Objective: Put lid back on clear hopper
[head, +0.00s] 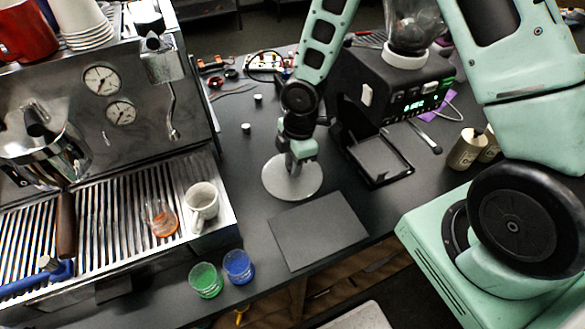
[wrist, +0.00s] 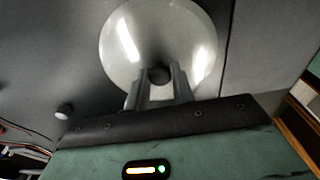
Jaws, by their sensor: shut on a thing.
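The lid, a pale grey round disc (head: 285,182) with a small dark knob, is in the middle of the head view, over the dark table. In the wrist view the lid (wrist: 122,50) fills the upper middle. My gripper (head: 295,160) is above the lid, and in the wrist view its fingers (wrist: 159,82) are closed on the knob. I cannot tell whether the disc touches the table. The clear hopper (head: 415,22) sits on a white collar on the black grinder, at the top right of the head view. Its top is cut off by the frame.
The black grinder (head: 380,85) with a green display stands behind my arm. A flat dark mat (head: 318,232) lies in front of the lid. The espresso machine (head: 110,130) with a white cup (head: 202,203) is at left. Green (head: 206,281) and blue (head: 238,267) cups stand at the front.

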